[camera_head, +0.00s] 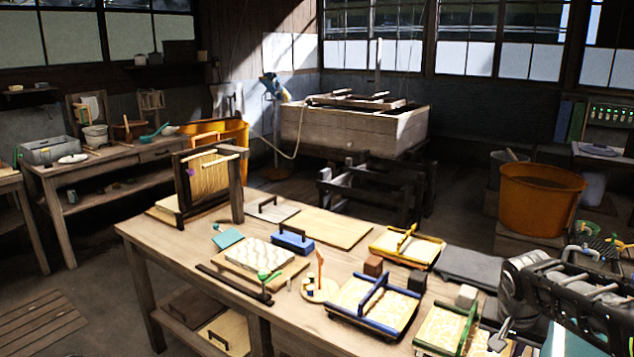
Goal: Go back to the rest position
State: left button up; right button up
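The mould (209,178), a pale panel in a dark wooden frame, hangs upright in a stand at the back left of the worktable (150,250). A small purple spot shows on its left side. My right arm comes in at the lower right, over the table's right end. A grey metal tip (499,336), seemingly of my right gripper, is by the green-handled tray (447,331). I cannot tell whether it is open or shut, or whether it touches the tray. My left arm and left gripper are out of view.
The table also bears a blue-framed tray (374,305), a yellow-framed tray (408,246), a blue block with a handle (293,241), a white patterned slab (260,256) and small cubes. An orange tub (541,200) stands at right, a wooden vat (352,130) behind. Floor at left is fairly open.

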jog(key=w+a+f+n+t+y, duration=0.3)
jog(key=w+a+f+n, duration=0.15)
jog(key=a, duration=0.45)
jog(key=s+a+f+y, duration=0.2)
jog(key=a+f, duration=0.7)
jog(key=f, duration=0.3)
jog(key=s+a+f+n+g+y, duration=0.1)
jog(key=s+a+f, duration=0.4)
jog(key=s+f, duration=0.15)
jog(key=s+a+f+g, duration=0.1)
jog(key=s+a+f, duration=0.4)
jog(key=f, duration=0.2)
jog(key=s+a+f+g, duration=0.2)
jog(key=s+f, duration=0.2)
jog(key=s, duration=0.4)
jog(key=s+a+f+g, duration=0.2)
jog(key=s+f, duration=0.1)
jog(key=s, duration=0.5)
jog(key=shift+s+a+f+y, duration=0.2)
jog(key=shift+a+f+y, duration=0.15)
jog(key=shift+a+y, duration=0.05)
